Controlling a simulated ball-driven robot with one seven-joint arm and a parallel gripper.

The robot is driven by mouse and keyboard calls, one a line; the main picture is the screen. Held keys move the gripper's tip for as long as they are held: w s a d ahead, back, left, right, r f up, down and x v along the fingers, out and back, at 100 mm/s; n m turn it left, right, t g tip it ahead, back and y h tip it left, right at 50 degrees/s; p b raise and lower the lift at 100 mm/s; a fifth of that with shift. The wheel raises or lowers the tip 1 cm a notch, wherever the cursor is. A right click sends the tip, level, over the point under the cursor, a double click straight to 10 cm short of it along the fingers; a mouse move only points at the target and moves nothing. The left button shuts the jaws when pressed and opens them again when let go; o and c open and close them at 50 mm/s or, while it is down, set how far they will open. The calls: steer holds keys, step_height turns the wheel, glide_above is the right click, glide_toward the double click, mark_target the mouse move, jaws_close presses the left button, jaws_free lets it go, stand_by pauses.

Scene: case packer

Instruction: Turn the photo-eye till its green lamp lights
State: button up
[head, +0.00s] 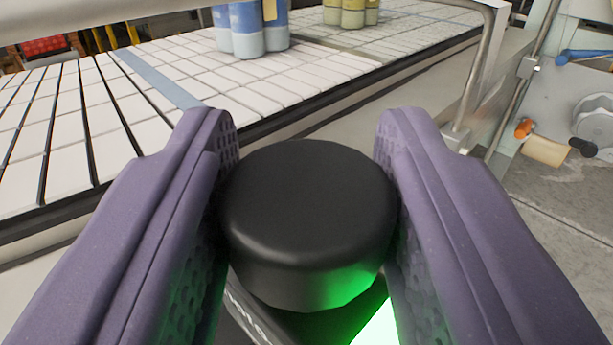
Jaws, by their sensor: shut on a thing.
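The photo-eye's round black top (308,200) is in the middle of the head view. My gripper (308,165) is shut on it, with one purple finger pressed against its left side and the other against its right side. Below the top, a bright green lamp (378,328) is lit at the lower edge of the view. Green light falls on the black top's lower right side and on both fingers. The photo-eye's lower body is mostly hidden by the top and my fingers.
A white slatted conveyor (90,125) runs behind the photo-eye. Blue containers (250,28) and yellowish containers (350,12) stand on it. A metal rail post (476,80) rises at the right. A machine panel with an orange-and-tan handle (545,148) stands further right.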

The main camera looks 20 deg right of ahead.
steer(key=shift+r, duration=0.35)
steer(key=o, duration=0.9)
steer(key=shift+o, duration=0.2)
steer(key=shift+f, duration=0.1)
steer(key=v, duration=0.7)
steer(key=shift+s+p, duration=0.4)
steer(key=shift+p, duration=0.05)
steer(key=shift+a, duration=0.15)
